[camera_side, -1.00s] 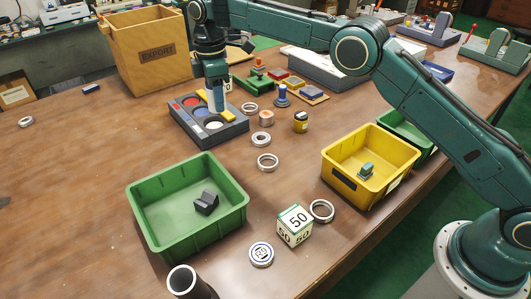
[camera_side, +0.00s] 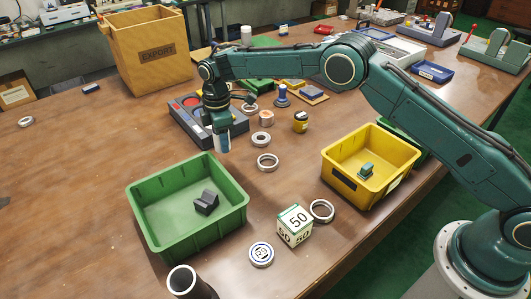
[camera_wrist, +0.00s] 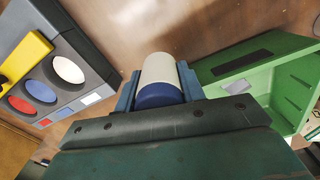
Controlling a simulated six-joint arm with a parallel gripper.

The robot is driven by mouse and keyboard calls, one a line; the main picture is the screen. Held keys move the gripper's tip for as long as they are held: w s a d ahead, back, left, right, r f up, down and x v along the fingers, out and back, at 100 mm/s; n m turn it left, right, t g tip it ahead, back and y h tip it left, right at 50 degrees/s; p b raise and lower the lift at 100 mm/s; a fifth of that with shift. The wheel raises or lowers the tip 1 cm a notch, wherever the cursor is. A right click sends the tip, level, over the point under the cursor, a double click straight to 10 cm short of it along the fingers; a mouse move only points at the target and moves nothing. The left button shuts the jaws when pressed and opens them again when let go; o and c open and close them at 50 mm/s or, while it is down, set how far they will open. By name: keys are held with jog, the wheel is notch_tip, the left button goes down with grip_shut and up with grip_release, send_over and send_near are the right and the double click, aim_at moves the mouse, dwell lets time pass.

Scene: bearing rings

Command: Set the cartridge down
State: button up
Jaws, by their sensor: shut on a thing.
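The cartridge (camera_wrist: 160,72), a cylinder with a white body and a blue band, is held between the fingers of my gripper (camera_wrist: 158,88) in the wrist view. In the side view my gripper (camera_side: 222,138) points down, shut on the cartridge (camera_side: 222,142), whose pale blue-white end shows. It is above the bare table between the dark grey tray and the green bin. The cartridge's height over the table is hard to judge.
The grey tray (camera_side: 181,133) with coloured round recesses lies behind and left. The green bin (camera_side: 143,219), holding a dark block (camera_side: 206,202), stands in front. White rings (camera_side: 267,162) lie to the right, and a yellow bin (camera_side: 404,153) farther right. The left table is mostly clear.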

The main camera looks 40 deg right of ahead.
aim_at(226, 166)
jog(key=shift+f, duration=3.4)
jog(key=shift+f, duration=0.15)
jog(key=o, duration=1)
jog(key=shift+o, duration=0.2)
notch_tip(226, 166, up, 12)
jog(key=shift+f, duration=0.1)
jog(key=shift+r, duration=0.25)
